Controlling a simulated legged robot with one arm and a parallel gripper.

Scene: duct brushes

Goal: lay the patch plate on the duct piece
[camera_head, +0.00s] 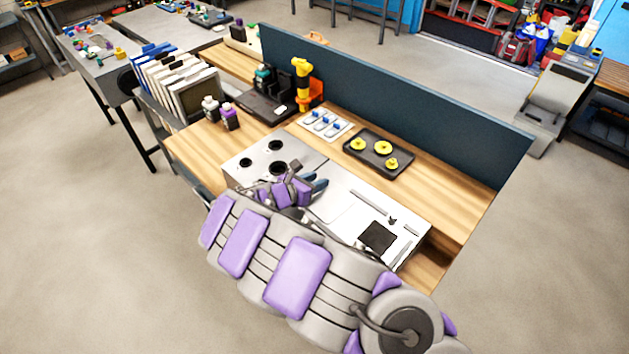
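A pale metal box with round dark holes in its top, which looks like the duct piece (300,157), sits at the front of the wooden bench. A dark square plate, possibly the patch plate (378,236), lies flat on the white surface to its right. My gripper (318,184) is over the right part of the holed box, its dark fingers pointing right. It is apart from the dark square. The fingers are small and partly hidden by my wrist, so I cannot tell their opening or whether they hold anything. My arm covers the front edge of the box.
A black tray (353,152) with yellow round parts and a white card (306,128) with blue items lie behind. A yellow tool (302,80) stands in an orange holder. Small bottles (230,118) stand at left. A dark panel (400,98) closes the bench's back.

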